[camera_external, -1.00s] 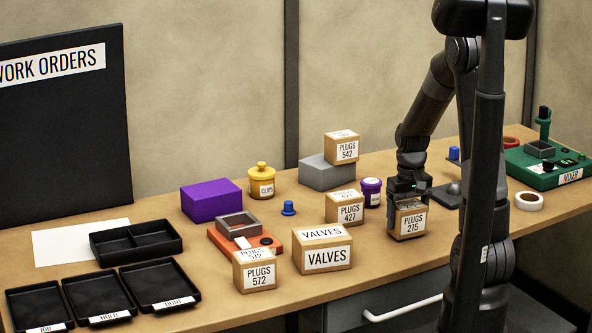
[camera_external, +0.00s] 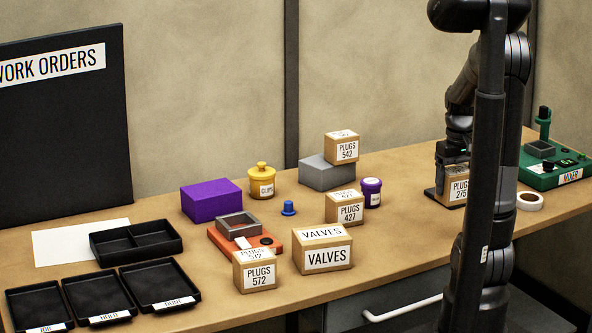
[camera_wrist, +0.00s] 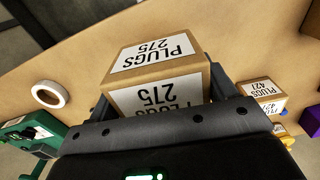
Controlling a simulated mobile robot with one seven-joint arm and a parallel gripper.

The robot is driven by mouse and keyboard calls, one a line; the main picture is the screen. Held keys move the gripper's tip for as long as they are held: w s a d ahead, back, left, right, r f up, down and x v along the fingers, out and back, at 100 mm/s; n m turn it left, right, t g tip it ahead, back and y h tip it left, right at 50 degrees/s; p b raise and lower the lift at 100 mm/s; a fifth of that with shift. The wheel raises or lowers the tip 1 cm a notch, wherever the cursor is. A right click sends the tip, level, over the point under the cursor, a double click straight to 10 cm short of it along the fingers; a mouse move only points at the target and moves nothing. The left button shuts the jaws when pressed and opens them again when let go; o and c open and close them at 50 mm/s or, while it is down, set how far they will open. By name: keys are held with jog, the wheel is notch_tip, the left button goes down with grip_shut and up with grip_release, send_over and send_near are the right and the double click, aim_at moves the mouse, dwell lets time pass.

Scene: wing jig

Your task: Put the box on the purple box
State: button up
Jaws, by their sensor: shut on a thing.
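My gripper (camera_external: 453,168) is shut on a cardboard box labelled PLUGS 275 (camera_external: 458,188). The box is upright at the right part of the bench, partly hidden by my arm in the external view. In the wrist view the PLUGS 275 box (camera_wrist: 157,72) sits between the fingers, its label facing the camera. I cannot tell how far it is above the bench. The purple box (camera_external: 211,202) stands at the left-centre back of the bench, far left of my gripper, with a bare top. A purple block (camera_wrist: 311,122) shows at the wrist view's right edge.
Boxes PLUGS 427 (camera_external: 345,212), VALVES (camera_external: 322,256) and PLUGS 572 (camera_external: 256,276) stand mid-bench. PLUGS 542 (camera_external: 342,150) sits on a grey block (camera_external: 322,175). A yellow jar (camera_external: 262,185) and orange fixture (camera_external: 265,245) are near the purple box. A tape roll (camera_external: 529,201) lies right.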

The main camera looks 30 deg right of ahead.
jog(key=w+a+r+n, duration=0.2)
jog(key=w+a, duration=0.3)
jog(key=w, duration=0.5)
jog(key=w+a+r+n, duration=0.2)
jog(key=w+a+r, duration=0.15)
jog(key=w, duration=0.55)
jog(key=w+a+r+n, duration=0.15)
jog(key=w+a, duration=0.35)
jog(key=w, duration=0.5)
jog(key=n, duration=0.5)
send_over(226, 190)
jog(key=d, duration=0.1)
notch_tip(226, 190, down, 6)
jog(key=shift+s+f, duration=0.1)
jog(key=shift+a+f, duration=0.3)
jog(key=shift+a, duration=0.15)
jog(key=shift+f, duration=1.95)
jog(key=shift+f, duration=0.1)
jog(key=o, duration=1.1)
